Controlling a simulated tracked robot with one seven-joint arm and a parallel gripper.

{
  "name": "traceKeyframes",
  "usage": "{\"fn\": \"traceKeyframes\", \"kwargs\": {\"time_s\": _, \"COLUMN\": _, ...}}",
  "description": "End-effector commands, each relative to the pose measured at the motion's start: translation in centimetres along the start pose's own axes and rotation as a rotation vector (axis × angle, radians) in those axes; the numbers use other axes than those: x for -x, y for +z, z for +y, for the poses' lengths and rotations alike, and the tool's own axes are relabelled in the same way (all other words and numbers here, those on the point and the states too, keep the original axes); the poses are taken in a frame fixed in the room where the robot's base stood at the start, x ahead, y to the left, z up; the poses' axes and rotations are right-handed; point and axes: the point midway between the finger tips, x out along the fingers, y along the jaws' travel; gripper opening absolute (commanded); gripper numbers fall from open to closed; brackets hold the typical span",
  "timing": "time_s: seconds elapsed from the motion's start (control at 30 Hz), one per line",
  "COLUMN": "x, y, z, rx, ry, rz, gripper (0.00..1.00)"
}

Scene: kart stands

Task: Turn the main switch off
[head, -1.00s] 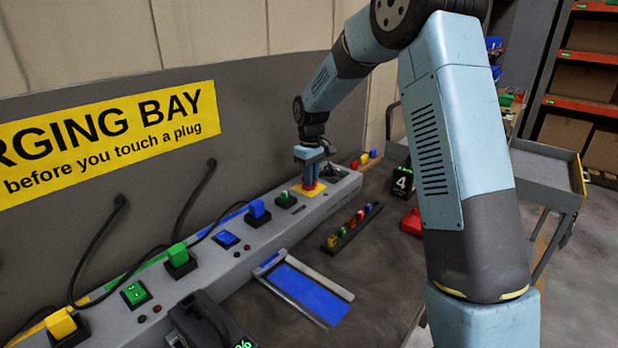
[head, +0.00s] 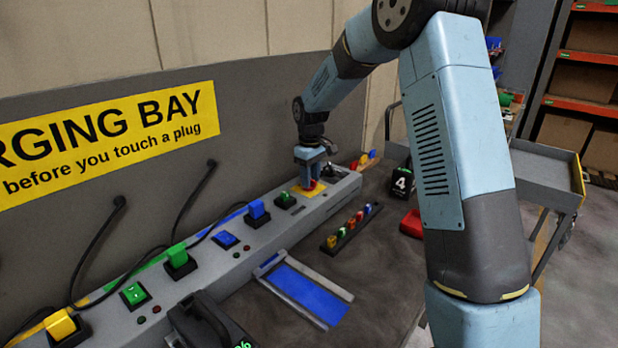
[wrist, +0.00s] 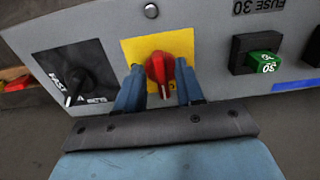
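The main switch appears to be the red rotary knob (wrist: 160,68) on a yellow plate (wrist: 130,50) in the wrist view. Its white mark points toward the bottom of that view. In the head view the red knob (head: 309,187) shows small under my gripper at the far end of the grey panel (head: 330,197). My gripper (wrist: 160,72) is low over the plate, with one finger on each side of the knob. Small gaps seem to show between the fingers and the knob, so it looks open around it.
A black rotary selector (wrist: 75,85) sits beside the yellow plate. A green fuse plug (wrist: 264,62) in a black holder is on the other side. Several coloured plugs, cables and a blue-floored tray (head: 303,290) lie nearer along the bench.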

Motion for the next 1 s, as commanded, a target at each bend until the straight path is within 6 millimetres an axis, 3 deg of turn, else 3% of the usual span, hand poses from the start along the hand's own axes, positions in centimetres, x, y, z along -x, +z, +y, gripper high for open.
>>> {"fn": "traceKeyframes", "kwargs": {"time_s": 0.37, "x": 0.6, "y": 0.0, "z": 0.0, "rx": -0.001, "ry": -0.001, "rz": -0.001, "gripper": 0.39}}
{"fn": "traceKeyframes", "kwargs": {"time_s": 1.0, "x": 11.7, "y": -0.1, "z": 0.1, "rx": -0.002, "ry": 0.0, "rz": 0.0, "gripper": 0.39}}
